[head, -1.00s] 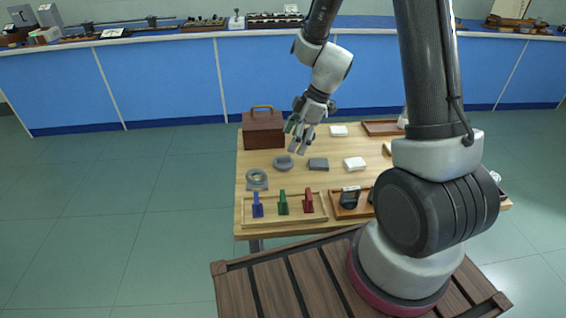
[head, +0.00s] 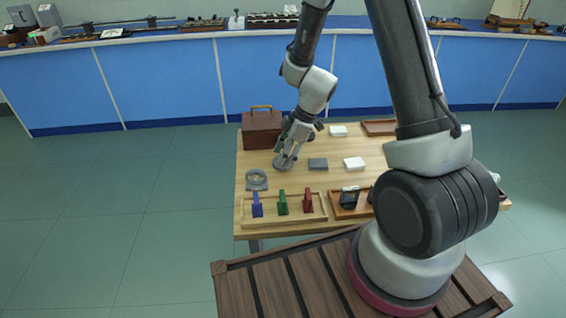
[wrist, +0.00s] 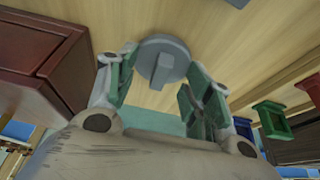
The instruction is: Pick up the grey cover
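The grey cover is a round grey disc with a raised bar across its top. It lies on the wooden table, partly hidden behind my fingers in the head view (head: 278,166). In the wrist view the grey cover (wrist: 176,51) shows between and just beyond my fingertips. My gripper (head: 286,158) points down at the cover. Its two green-padded fingers stand apart in the wrist view (wrist: 162,70), one to each side of the bar, with nothing held. I cannot tell whether a fingertip touches the cover.
A brown box with a handle (head: 262,131) stands close behind and left. A round grey ring-like piece (head: 257,180) lies in front-left, a dark grey block (head: 318,164) to the right. A tray (head: 270,221) with blue, green and red pieces is at the front edge.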

